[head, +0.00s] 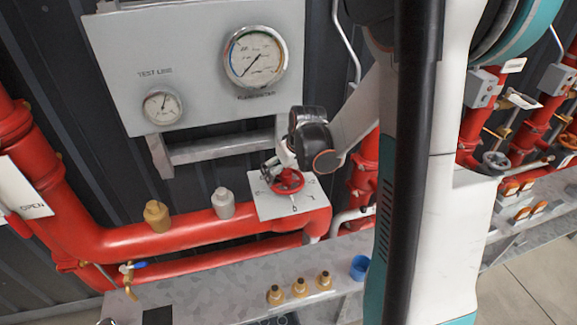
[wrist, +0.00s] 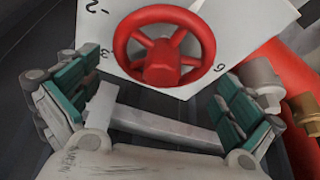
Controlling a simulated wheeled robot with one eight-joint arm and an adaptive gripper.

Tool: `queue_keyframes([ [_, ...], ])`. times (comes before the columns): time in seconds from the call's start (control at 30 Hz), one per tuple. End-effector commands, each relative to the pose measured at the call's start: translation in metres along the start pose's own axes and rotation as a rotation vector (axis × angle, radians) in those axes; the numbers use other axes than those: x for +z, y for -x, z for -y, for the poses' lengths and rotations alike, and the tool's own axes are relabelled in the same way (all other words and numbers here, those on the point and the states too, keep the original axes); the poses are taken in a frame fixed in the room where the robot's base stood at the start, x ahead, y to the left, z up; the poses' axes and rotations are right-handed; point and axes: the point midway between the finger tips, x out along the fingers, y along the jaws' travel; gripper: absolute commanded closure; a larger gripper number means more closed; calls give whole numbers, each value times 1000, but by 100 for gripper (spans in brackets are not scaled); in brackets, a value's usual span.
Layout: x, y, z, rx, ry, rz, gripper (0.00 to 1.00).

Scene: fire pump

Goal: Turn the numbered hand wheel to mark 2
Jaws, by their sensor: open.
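The red hand wheel (head: 288,184) sits on a white numbered plate (head: 309,204) above the red pipe. In the wrist view the wheel (wrist: 163,68) is spoked with a solid hub, upper middle of the picture. On the plate (wrist: 112,20) a 2 shows at upper left of the wheel and what looks like a 3 lower left; other marks are partly hidden. My gripper (wrist: 160,85) is open, with one teal-padded finger left of the wheel and one right, both apart from it. In the head view my gripper (head: 275,172) is at the wheel and partly hides it. I cannot make out a pointer.
A grey gauge panel (head: 200,55) is above and behind the wheel. Brass (head: 157,216) and grey (head: 223,204) fittings stand on the red pipe to the left. Several brass caps (head: 300,287) and a blue cup (head: 360,267) stand on the metal shelf below.

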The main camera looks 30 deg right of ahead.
Motion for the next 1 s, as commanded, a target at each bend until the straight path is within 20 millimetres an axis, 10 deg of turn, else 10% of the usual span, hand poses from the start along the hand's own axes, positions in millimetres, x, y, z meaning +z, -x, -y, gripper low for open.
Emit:
queue_keyframes([
  [0.47, 0, -12, 0, 0, 0, 0, 0],
  [0.67, 0, -12, 0, 0, 0, 0, 42],
  [0.87, 1, -13, 0, 0, 0, 2, 46],
  [0.9, 1, -13, 0, 0, 0, 2, 19],
  [1.0, 1, -13, 0, 0, 0, 3, 42],
])
